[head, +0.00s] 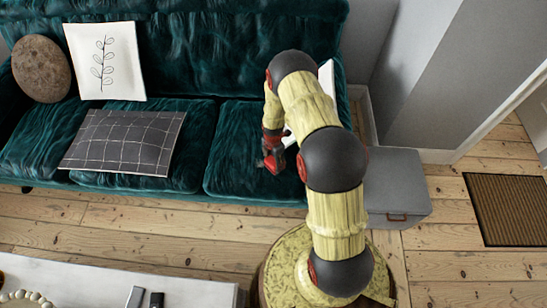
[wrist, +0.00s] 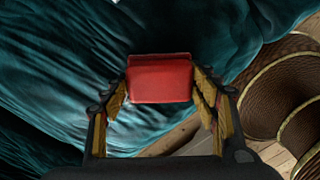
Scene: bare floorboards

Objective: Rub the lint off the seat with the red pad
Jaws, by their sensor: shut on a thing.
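The seat (head: 232,150) is the right cushion of a teal velvet sofa, and its crumpled cloth also fills much of the wrist view (wrist: 60,75). My gripper (head: 272,158) is over the middle of this cushion. In the wrist view its two fingers are shut on the red pad (wrist: 160,80), a small block held between the tips. The pad is over the teal cloth; I cannot tell whether it touches. I cannot make out lint in either view; my arm hides the cushion's right part.
A dark checked cushion (head: 124,142), a white leaf-print cushion (head: 104,60) and a round brown cushion (head: 41,68) lie on the sofa's left. A grey box (head: 395,185) stands to the right. A pale table (head: 110,285) is in front. Floorboards between are clear.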

